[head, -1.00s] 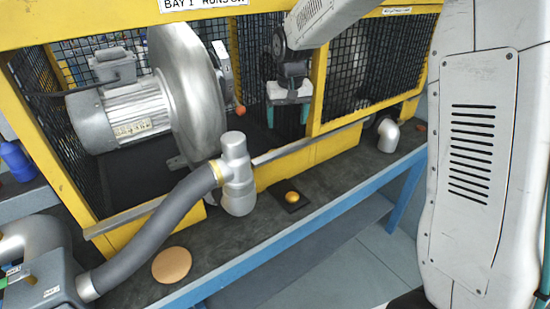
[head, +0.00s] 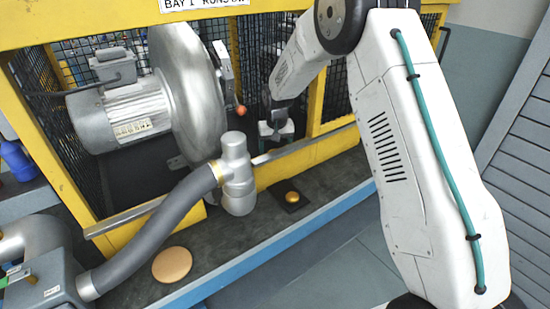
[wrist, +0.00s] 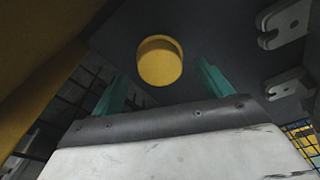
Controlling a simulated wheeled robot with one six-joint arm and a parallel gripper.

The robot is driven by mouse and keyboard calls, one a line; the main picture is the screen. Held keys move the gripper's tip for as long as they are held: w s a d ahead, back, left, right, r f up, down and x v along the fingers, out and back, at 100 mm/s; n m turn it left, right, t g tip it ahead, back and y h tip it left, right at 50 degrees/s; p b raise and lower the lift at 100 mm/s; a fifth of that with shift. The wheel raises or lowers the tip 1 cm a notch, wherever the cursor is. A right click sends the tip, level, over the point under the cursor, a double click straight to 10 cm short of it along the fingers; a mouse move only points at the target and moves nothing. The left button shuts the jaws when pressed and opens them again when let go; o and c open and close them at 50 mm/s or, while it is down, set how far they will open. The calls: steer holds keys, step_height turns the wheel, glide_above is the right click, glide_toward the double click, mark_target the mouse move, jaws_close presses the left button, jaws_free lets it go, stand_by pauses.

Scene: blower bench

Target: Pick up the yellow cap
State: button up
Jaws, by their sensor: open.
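The yellow cap (wrist: 160,62) is round, with a shaded recess on its face, and lies against a dark surface in the wrist view. My gripper (wrist: 163,74) has its two teal fingers spread, one to the left and one to the right of the cap in that picture. The cap looks beyond the fingertips, and I see no contact. In the head view my gripper (head: 277,131) is at the opening of the yellow cage, its fingers mostly hidden. I cannot pick out the cap there with certainty.
A gold dome (head: 292,197) sits on a dark square pad on the bench. A grey pipe fitting (head: 237,173) with a hose (head: 150,230) stands left of my gripper. A yellow cage post (head: 317,95) is close on the right. Grey brackets (wrist: 285,20) show in the wrist view.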

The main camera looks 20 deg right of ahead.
steer(key=shift+w+f, duration=0.15)
steer(key=shift+f, duration=0.7)
steer(key=c, duration=1.1)
steer(key=shift+o, duration=0.2)
